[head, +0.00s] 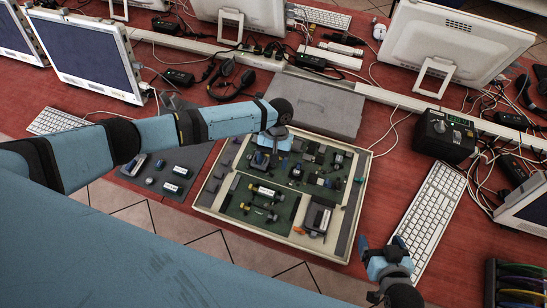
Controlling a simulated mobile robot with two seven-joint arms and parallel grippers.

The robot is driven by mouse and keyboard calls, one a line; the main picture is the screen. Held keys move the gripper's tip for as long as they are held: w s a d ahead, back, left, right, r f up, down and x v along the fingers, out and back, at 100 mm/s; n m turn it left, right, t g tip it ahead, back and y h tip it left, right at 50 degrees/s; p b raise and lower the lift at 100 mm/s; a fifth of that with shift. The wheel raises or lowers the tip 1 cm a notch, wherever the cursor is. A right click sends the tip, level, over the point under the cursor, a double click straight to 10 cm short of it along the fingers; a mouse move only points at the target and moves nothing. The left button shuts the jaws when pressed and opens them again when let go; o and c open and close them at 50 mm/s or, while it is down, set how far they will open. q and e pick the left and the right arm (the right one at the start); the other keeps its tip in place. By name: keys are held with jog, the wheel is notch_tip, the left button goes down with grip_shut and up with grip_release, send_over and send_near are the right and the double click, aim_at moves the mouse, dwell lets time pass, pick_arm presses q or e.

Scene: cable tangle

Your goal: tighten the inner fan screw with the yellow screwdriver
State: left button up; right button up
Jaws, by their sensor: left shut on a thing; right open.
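An open case (228,212) with a green inside lies on the red table, holding several small parts. Small yellow-and-dark tool-like items (264,190) lie in its front left part. I cannot tell which, if any, is the yellow screwdriver. A dark grey square part (318,217) sits at the front right of the case; a fan or its inner screw cannot be made out. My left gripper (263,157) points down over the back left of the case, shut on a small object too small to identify. My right gripper (376,250) is open and empty, right of the case's front corner.
A grey closed box (315,103) lies behind the case. A dark mat (165,170) with small parts is to the left. A white keyboard (437,215) and a black box (443,135) are on the right. Monitors and loose cables fill the back.

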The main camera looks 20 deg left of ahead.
pick_arm(q)
notch_tip(320, 180, up, 2)
jog(key=shift+r+p, duration=0.1)
jog(key=shift+p, duration=1)
jog(key=shift+r+p, duration=2.35)
jog(key=shift+r, duration=0.1)
pick_arm(e)
jog(key=shift+m+h, duration=0.3)
jog(key=r, duration=0.3)
jog(key=d+r, duration=0.1)
jog(key=r, duration=0.1)
jog(key=shift+s+r, duration=0.2)
jog(key=shift+r, duration=0.1)
jog(key=shift+f, duration=0.15)
